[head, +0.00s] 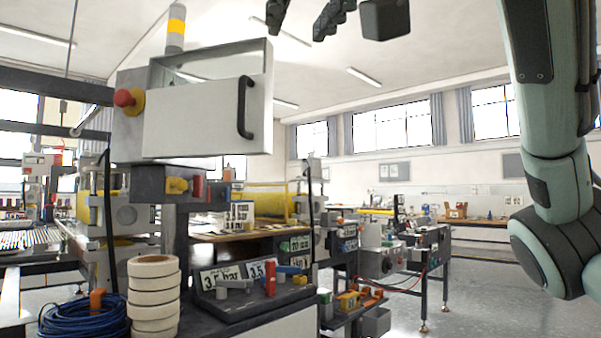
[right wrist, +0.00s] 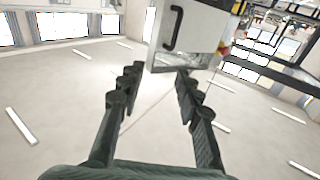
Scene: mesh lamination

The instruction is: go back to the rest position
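My right gripper (head: 297,25) shows at the top of the head view, raised high, with its fingers cut off by the upper edge. In the right wrist view my right gripper (right wrist: 158,75) has its two dark fingers spread apart with nothing between them. Beyond the fingertips is the grey control box (right wrist: 190,35) with a black handle. My right arm comes in from the upper right in the head view. My left gripper is in neither view.
The control box (head: 205,122) with a red button (head: 124,98) stands at left. Below are white tape rolls (head: 153,290), a blue cable coil (head: 84,318) and a dark tray (head: 250,305) with levers. Open floor (head: 480,290) lies at right.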

